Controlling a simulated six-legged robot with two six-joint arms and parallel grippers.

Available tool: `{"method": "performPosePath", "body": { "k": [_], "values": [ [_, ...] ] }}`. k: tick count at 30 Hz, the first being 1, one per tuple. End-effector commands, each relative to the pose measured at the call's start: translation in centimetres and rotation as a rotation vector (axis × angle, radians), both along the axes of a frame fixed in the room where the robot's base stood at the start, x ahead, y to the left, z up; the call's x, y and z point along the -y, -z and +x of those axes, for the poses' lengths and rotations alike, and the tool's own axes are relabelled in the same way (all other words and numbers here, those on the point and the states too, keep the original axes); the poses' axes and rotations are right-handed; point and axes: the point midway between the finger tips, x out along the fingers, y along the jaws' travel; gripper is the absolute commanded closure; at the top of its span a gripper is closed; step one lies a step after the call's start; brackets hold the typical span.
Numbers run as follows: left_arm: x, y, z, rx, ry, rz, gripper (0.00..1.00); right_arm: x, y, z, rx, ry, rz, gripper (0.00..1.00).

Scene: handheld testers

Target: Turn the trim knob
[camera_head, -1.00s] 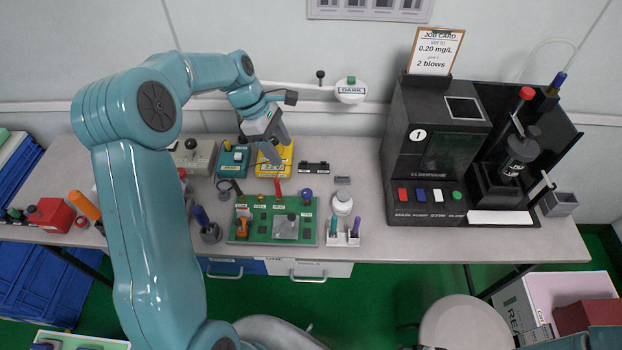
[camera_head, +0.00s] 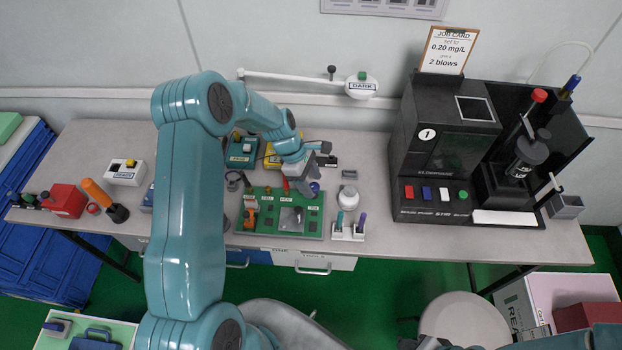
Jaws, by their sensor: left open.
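A green board (camera_head: 262,232) lies on the table with small labels, a grey plate (camera_head: 291,219) with a small dark knob on it, an orange part (camera_head: 249,218) and a red part. A small blue-purple knob (camera_head: 315,187) shows at its far right corner. The labels are too small to tell surely which is the trim knob. My left gripper (camera_head: 306,190) is open and empty, pointing down over the board's far edge, close beside the blue-purple knob. Whether it touches anything is unclear. Part of my right arm shows at the bottom edge; its jaws cannot be made out.
A black tester (camera_head: 444,207) with coloured buttons stands at right, under a job card (camera_head: 443,50). A white bottle (camera_head: 348,197) and a pen holder (camera_head: 348,233) stand right of the board. A yellow box (camera_head: 273,158) is behind it. Bare table lies between bottle and tester.

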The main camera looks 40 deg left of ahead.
Motion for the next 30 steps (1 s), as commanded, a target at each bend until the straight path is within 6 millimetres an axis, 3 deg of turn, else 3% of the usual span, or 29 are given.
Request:
{"method": "performPosePath", "body": {
  "k": [10, 15, 30],
  "values": [
    [0.2, 0.5, 0.2, 0.002, -0.001, 0.001, 0.42, 0.0, -0.1, 0.0, 0.000, 0.000, 0.000, 0.57],
    [0.1, 0.5, 0.2, 0.001, 0.000, 0.000, 0.97, 0.0, -0.1, 0.0, 0.000, 0.000, 0.000, 0.57],
    [0.1, 0.8, 0.3, 0.000, 0.117, 0.001, 0.97, 0.0, 1.2, 0.0, 0.000, 0.000, 0.000, 0.57]
  ]
}}
